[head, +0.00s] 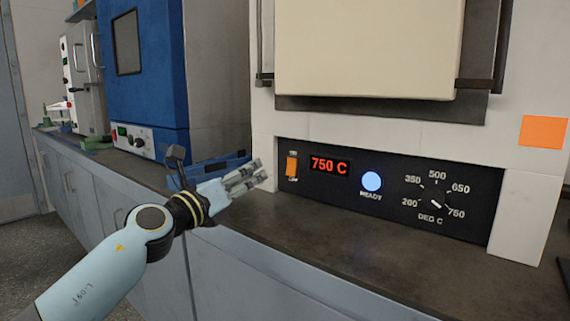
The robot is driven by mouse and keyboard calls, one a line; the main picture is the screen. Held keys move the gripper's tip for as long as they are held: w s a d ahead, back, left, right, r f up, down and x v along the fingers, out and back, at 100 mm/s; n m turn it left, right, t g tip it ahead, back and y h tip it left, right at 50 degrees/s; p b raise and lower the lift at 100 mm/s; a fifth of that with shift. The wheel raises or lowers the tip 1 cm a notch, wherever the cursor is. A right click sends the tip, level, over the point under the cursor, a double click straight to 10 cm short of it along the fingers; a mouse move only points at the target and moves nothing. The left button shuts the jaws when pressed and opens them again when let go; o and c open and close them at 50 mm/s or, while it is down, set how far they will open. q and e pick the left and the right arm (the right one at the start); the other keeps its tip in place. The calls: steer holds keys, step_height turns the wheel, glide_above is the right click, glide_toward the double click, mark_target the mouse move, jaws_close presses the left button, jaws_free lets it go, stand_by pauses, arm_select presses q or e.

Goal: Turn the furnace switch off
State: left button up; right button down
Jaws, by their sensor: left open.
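The furnace (400,130) stands at the right with a dark control panel below its cream door. The furnace switch (292,167) is an orange rocker at the panel's left end, with small labels above and below it. Its exact tilt is too small to tell. The red display (329,166) beside it reads 750 C. My left gripper (254,174) is open and empty, just left of the switch and apart from it, with its fingers pointing right. My right gripper is not in view.
A blue READY light (371,182) and a temperature dial (436,204) are on the panel. A blue tray (236,161) lies behind my left gripper. A blue oven (146,70) stands at the left. The dark counter (330,240) is bare before the panel.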

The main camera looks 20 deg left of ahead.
arm_select(q)
steer(key=w+m, duration=0.1)
steer(key=m, duration=0.1)
steer(key=m+g, duration=0.1)
steer(key=m, duration=0.1)
steer(key=w+d+m+g+h, duration=0.1)
steer(key=shift+w+r+m, duration=0.25)
steer(key=shift+w+m, duration=0.1)
steer(key=shift+m, duration=0.05)
steer(key=shift+w+d, duration=0.15)
steer(key=shift+w, duration=0.15)
steer(key=b, duration=0.2)
glide_toward(291, 159)
steer(key=x, duration=0.2)
steer(key=shift+w+d, duration=0.15)
steer(key=shift+w, duration=0.15)
steer(key=b+x, duration=0.1)
steer(key=x, duration=0.3)
steer(key=shift+w+f, duration=0.1)
steer(key=shift+w, duration=0.05)
steer(key=shift+w+d, duration=0.1)
steer(key=shift+w, duration=0.2)
steer(key=shift+w+d, duration=0.1)
steer(key=shift+w, duration=0.15)
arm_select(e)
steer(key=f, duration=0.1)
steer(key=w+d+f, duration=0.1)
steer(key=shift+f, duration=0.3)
